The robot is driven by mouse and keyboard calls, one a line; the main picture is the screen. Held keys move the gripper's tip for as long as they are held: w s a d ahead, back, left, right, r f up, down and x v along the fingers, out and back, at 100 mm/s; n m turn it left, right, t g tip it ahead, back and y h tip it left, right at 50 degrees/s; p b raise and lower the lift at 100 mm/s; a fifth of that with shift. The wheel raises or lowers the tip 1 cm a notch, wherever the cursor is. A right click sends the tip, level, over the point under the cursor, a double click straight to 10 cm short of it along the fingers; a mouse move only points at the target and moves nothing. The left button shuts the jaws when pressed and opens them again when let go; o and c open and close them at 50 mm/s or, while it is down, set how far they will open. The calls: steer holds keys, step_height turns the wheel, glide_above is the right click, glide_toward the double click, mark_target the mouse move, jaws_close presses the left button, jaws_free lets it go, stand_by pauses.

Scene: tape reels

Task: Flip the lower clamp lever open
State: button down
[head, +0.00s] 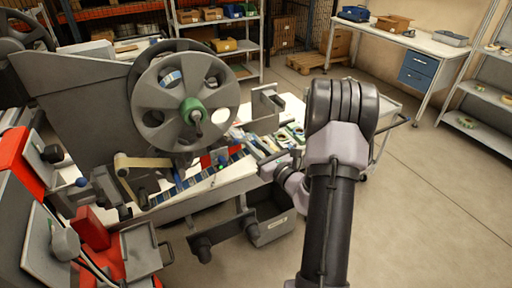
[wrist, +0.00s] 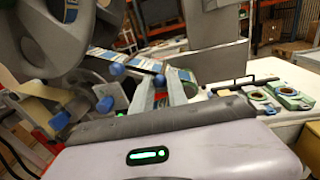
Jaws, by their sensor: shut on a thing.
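My gripper (head: 268,168) is at the front right edge of the machine's bench in the head view, with my arm reaching in from the lower right. In the wrist view its two pale fingers (wrist: 160,88) close around a small blue knob (wrist: 160,80), which looks like the end of a clamp lever. The lever's arm is mostly hidden by the fingers. Two more blue knobs (wrist: 117,69) show to the left, one above the other. I cannot tell from the head view how far the lever is turned.
A large grey reel (head: 150,100) with a green hub stands on the machine. A printed tape strip (head: 213,180) runs along the bench. Small tape rolls (wrist: 288,92) lie to the right of my gripper. A dark bin (head: 272,228) sits below. The floor at right is clear.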

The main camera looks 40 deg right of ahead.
steer(key=shift+r, duration=0.1)
stand_by(0.8)
steer(key=w+d+r+n+g+y+p, duration=0.1)
steer(key=r+p, duration=0.3)
steer(key=p, duration=0.4)
steer(key=w+d+r+n+g+y+p, duration=0.1)
steer(key=w+d+r+g+y+p, duration=0.1)
steer(key=p, duration=0.6)
steer(key=shift+w+d+r+g+y, duration=0.25)
steer(key=shift+d+r+g+y, duration=0.35)
steer(key=shift+d+r+g, duration=0.6)
steer(key=shift+d+f, duration=0.15)
steer(key=shift+f, duration=0.05)
